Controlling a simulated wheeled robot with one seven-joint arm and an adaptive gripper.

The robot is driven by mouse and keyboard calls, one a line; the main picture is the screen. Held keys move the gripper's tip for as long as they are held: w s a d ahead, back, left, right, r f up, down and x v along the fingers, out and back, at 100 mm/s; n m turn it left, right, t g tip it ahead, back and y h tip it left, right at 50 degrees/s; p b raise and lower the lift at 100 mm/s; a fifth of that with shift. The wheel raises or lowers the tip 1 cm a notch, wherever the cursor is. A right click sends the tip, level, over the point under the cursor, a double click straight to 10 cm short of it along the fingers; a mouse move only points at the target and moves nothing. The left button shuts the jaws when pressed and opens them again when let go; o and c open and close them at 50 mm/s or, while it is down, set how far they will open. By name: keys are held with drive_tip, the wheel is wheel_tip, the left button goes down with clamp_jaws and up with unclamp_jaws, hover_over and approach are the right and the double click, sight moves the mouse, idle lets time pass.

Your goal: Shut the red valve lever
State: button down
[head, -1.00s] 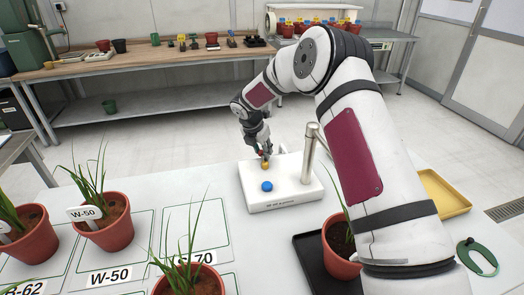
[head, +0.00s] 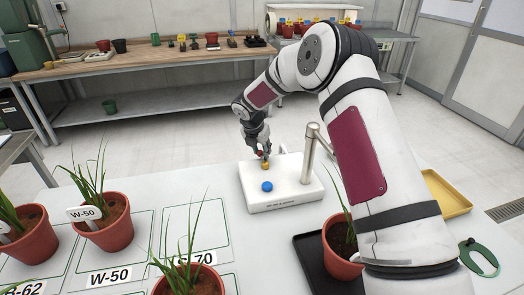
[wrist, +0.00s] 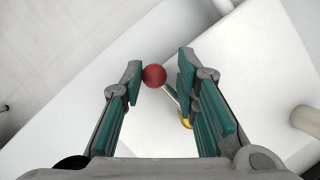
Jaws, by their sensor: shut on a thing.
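The red valve lever shows in the wrist view as a red ball knob (wrist: 154,75) on a thin metal rod. The rod slants down to a yellow part (wrist: 186,119), partly hidden by the right finger. My gripper (wrist: 163,73) is closed on the red knob, with the left finger against it. In the head view my gripper (head: 264,153) is over the back of a white valve block (head: 285,197), and the lever is mostly hidden by the fingers. A blue knob (head: 267,187) sits in front of a yellow one (head: 266,165).
A metal post (head: 309,152) stands on the right of the block. A potted plant (head: 341,250) on a black tray (head: 309,265) and a yellow tray (head: 445,193) are to the right. Several red pots (head: 107,235) stand at the left. The table around the block's left side is clear.

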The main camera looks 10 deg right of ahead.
sight(249, 167)
drive_tip(key=a+n, duration=0.1)
drive_tip(key=n, duration=0.1)
drive_tip(key=s+a+n+y, duration=0.1)
drive_tip(key=shift+a+f+n+t, duration=0.2)
drive_tip(key=shift+n+t, duration=0.1)
drive_tip(key=shift+n, duration=0.1)
drive_tip(key=n+y, duration=0.1)
drive_tip(key=n, duration=0.1)
drive_tip(key=s+a+n+y+p, duration=0.1)
drive_tip(key=n, duration=0.1)
drive_tip(key=shift+s+a+n, duration=0.1)
drive_tip(key=shift+a+n, duration=0.1)
drive_tip(key=shift+n, duration=0.1)
drive_tip(key=n+y, duration=0.1)
drive_tip(key=n, duration=0.1)
drive_tip(key=s+n, duration=0.1)
drive_tip(key=n, duration=0.1)
drive_tip(key=shift+s+a+f+y+b, duration=0.1)
drive_tip(key=shift+s+a+y+b, duration=0.1)
drive_tip(key=shift+a+y+b, duration=0.2)
drive_tip(key=shift+s+a+n+g+y+b, duration=0.1)
drive_tip(key=shift+s+n+g+y+b, duration=0.15)
drive_tip(key=shift+n+b, duration=0.4)
drive_tip(key=shift+s+n+g+y+b, duration=0.15)
drive_tip(key=shift+s+n+b, duration=0.15)
drive_tip(key=shift+n+b, duration=0.35)
drive_tip(key=shift+s, duration=0.1)
drive_tip(key=c, duration=1.2)
unclamp_jaws()
drive_tip(key=shift+r, duration=0.25)
